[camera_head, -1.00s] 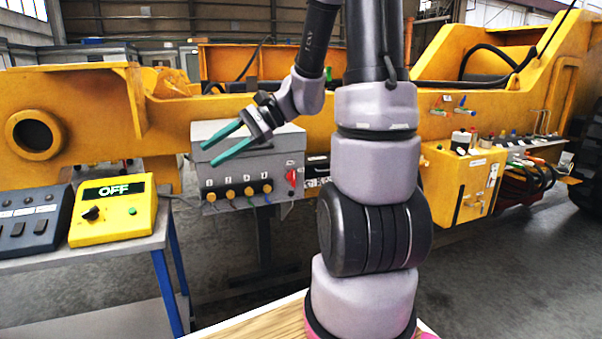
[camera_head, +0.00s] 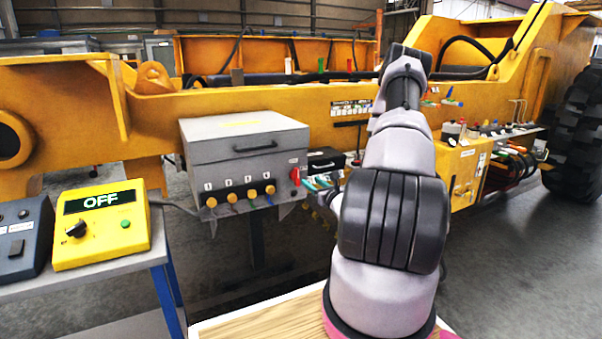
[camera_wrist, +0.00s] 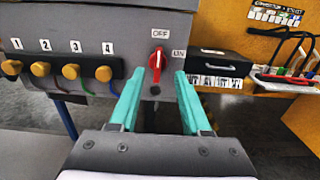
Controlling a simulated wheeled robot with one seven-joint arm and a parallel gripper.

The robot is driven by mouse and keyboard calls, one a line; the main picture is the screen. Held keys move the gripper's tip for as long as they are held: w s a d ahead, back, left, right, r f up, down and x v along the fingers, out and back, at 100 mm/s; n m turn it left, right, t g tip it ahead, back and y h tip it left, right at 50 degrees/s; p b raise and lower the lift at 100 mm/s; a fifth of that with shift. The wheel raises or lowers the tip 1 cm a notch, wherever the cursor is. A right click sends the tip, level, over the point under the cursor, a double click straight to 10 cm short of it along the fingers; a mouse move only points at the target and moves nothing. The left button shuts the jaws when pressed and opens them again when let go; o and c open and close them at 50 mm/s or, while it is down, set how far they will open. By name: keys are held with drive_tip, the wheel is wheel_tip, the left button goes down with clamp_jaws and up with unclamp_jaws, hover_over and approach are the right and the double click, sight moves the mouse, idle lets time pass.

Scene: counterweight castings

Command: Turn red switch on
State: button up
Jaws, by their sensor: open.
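The red switch (camera_head: 295,175) is a rotary handle on the right of the front face of a grey box (camera_head: 228,150). In the wrist view the red switch (camera_wrist: 157,60) has labels OFF above and ON to its right, and its handle stands about upright, toward OFF. My gripper (camera_head: 318,182) has teal fingers and is just right of the switch in the head view, partly hidden by my arm. In the wrist view my gripper (camera_wrist: 157,75) is open, its fingers pointing at the switch with one tip on either side of it in the picture. Contact cannot be told.
Numbered yellow knobs (camera_wrist: 70,71) with cables line the box's front, left of the switch. A black case (camera_wrist: 216,65) sits right of it. A yellow control unit (camera_head: 102,225) reading OFF stands on a blue-legged table at left. A large yellow machine frame (camera_head: 60,95) runs behind.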

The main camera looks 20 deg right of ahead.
sight(298, 172)
drive_tip(key=w, duration=1)
drive_tip(key=shift+w+a, duration=0.25)
clamp_jaws()
